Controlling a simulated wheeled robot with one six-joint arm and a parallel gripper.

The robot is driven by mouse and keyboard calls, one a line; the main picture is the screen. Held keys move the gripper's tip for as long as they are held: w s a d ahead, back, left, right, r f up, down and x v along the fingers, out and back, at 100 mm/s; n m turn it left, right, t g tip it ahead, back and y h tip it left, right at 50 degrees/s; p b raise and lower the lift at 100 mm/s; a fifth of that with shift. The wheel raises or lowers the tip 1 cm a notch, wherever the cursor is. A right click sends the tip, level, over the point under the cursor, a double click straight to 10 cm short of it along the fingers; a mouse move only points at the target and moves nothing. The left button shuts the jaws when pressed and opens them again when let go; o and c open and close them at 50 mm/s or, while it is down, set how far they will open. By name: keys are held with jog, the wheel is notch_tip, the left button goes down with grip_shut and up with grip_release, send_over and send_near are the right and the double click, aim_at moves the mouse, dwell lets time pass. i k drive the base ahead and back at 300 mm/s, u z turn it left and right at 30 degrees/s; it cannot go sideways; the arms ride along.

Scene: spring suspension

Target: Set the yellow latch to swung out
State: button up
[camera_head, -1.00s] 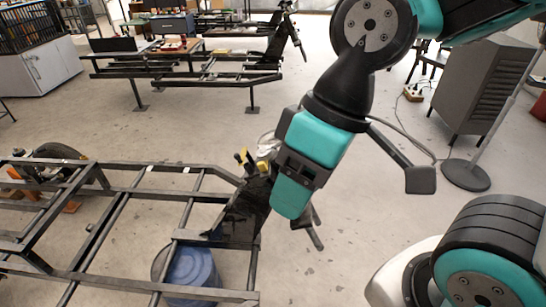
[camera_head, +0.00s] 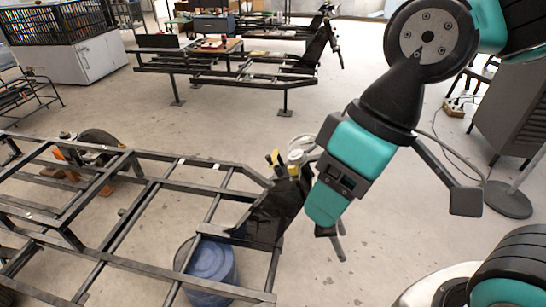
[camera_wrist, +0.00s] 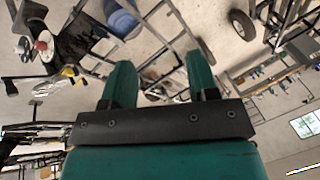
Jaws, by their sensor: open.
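The yellow latch (camera_head: 276,158) shows as small yellow pieces at the upper end of the black bracket (camera_head: 268,215) on the near metal frame. Its swing position is too small to tell. Yellow also shows at the left of the wrist view (camera_wrist: 68,72), beside the dark bracket. My gripper (camera_head: 322,212) hangs just right of the bracket in the head view, and its fingers are hard to make out there. In the wrist view the two teal fingers (camera_wrist: 160,78) stand apart with nothing between them. The latch lies outside them, to the left.
The near metal frame (camera_head: 150,178) fills the lower left, with a blue drum (camera_head: 212,262) under it. A second frame (camera_head: 235,75) stands at the back. A grey cabinet (camera_head: 508,115) is at the right. The floor between the frames is open.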

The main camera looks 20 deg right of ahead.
aim_at(272, 160)
jog(key=z, duration=0.35)
jog(key=k, duration=0.85)
jog(key=z, duration=0.55)
jog(key=k, duration=0.5)
jog(key=u, duration=0.35)
jog(key=i, duration=0.55)
jog(key=u, duration=0.85)
jog(key=i, duration=1)
jog(key=z, duration=0.1)
